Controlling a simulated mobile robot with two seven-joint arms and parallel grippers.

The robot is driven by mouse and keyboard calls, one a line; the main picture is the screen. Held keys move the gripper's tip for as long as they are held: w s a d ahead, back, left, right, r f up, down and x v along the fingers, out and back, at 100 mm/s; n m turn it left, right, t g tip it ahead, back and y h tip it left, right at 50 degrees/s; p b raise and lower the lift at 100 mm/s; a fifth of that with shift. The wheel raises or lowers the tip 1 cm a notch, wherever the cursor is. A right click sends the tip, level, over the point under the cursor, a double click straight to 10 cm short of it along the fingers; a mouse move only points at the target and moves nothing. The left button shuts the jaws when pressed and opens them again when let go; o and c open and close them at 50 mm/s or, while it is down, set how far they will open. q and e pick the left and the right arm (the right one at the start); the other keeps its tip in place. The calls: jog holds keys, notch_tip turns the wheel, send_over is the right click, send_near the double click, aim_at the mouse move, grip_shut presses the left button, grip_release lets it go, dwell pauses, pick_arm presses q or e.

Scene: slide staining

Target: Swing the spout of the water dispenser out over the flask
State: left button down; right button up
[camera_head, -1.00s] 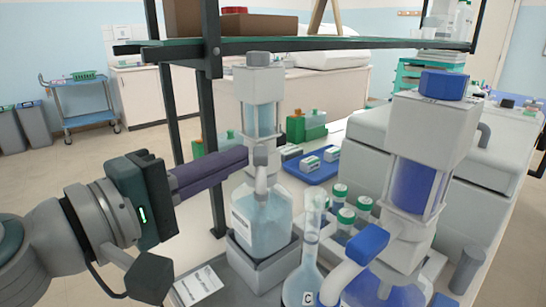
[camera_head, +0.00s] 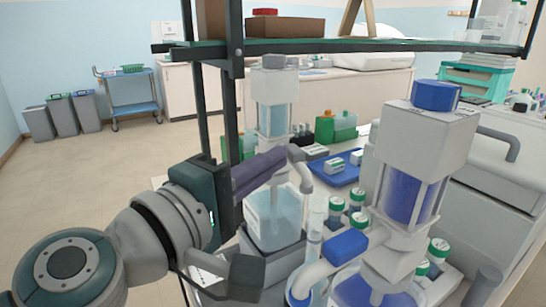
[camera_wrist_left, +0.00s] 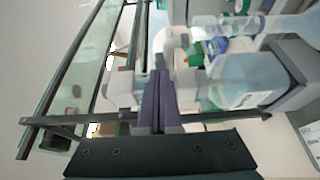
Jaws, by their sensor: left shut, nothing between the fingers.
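The water dispenser (camera_head: 274,110) has a white top and a clear cylinder, and stands on a bottle of pale blue water (camera_head: 275,215). Its grey-white spout (camera_head: 302,168) points right and bends down, its tip just above the narrow neck of the flask (camera_head: 316,222). The flask body is largely hidden behind the nearer blue-capped spout. My left gripper (camera_head: 284,155) is shut and empty, its purple fingers beside the spout's base; contact is hard to tell. In the left wrist view the fingers (camera_wrist_left: 158,75) lie close to the curved spout (camera_wrist_left: 171,42). My right gripper is not in view.
A second dispenser with dark blue liquid (camera_head: 410,190) stands close at the right, its blue-capped spout (camera_head: 348,243) reaching left. Green-capped jars (camera_head: 357,198) and a blue tray (camera_head: 335,169) sit behind. A shelf post (camera_head: 231,110) stands near my left arm.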

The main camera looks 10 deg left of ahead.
pick_arm(q)
jog(key=shift+w+d, duration=0.2)
jog(key=shift+d, duration=0.65)
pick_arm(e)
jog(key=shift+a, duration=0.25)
pick_arm(q)
jog(key=shift+d, duration=0.1)
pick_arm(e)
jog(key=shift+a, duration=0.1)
